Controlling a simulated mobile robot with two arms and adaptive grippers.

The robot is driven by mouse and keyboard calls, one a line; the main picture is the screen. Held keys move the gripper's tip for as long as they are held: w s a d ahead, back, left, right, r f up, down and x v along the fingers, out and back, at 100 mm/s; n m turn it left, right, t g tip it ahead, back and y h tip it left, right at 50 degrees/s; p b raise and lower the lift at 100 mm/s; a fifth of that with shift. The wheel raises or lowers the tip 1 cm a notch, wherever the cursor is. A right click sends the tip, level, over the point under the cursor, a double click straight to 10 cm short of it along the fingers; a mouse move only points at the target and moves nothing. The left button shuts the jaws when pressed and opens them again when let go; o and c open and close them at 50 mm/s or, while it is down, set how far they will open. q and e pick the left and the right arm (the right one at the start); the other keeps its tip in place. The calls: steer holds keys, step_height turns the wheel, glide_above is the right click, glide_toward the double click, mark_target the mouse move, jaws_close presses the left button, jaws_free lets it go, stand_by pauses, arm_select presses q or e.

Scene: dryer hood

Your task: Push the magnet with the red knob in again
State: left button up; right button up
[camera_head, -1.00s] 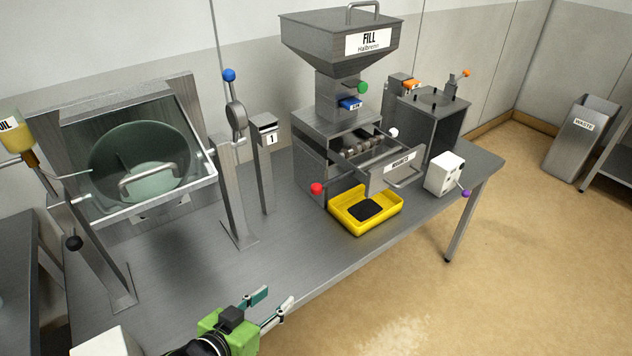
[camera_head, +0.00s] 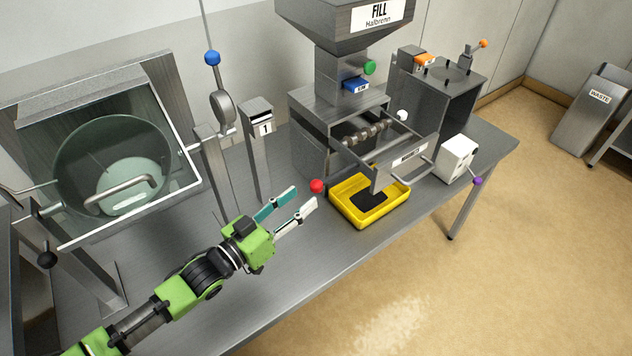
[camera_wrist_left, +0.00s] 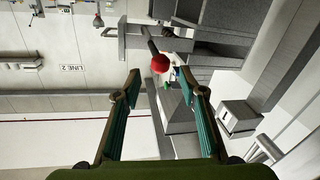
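The red knob (camera_head: 317,186) sits at the lower front left of the grey machine under the FILL hopper, just left of the yellow tray. It also shows in the left wrist view (camera_wrist_left: 160,64), beyond and between the fingertips, on a dark rod. My left gripper (camera_head: 298,196) is open and empty, its two fingers pointing at the knob with a small gap before it. In the left wrist view (camera_wrist_left: 165,82) both fingers stand apart. The magnet drawer front (camera_head: 407,160) stands out from the machine above the tray. My right gripper is not in view.
The yellow tray (camera_head: 347,211) with a dark patch lies below the drawer. A white box with a purple knob (camera_head: 477,181) is at the right. A post marked 1 (camera_head: 258,128) and a blue-knobbed lever (camera_head: 212,58) stand behind my left arm. The front table area is clear.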

mark_target(312, 189)
arm_select(q)
steer(key=x, duration=0.5)
steer(key=shift+w+d+p, duration=0.25)
steer(key=shift+w+p, duration=0.05)
steer(key=shift+p, duration=0.1)
steer(key=shift+w+d, duration=0.25)
steer(key=shift+w, duration=0.05)
jaws_close()
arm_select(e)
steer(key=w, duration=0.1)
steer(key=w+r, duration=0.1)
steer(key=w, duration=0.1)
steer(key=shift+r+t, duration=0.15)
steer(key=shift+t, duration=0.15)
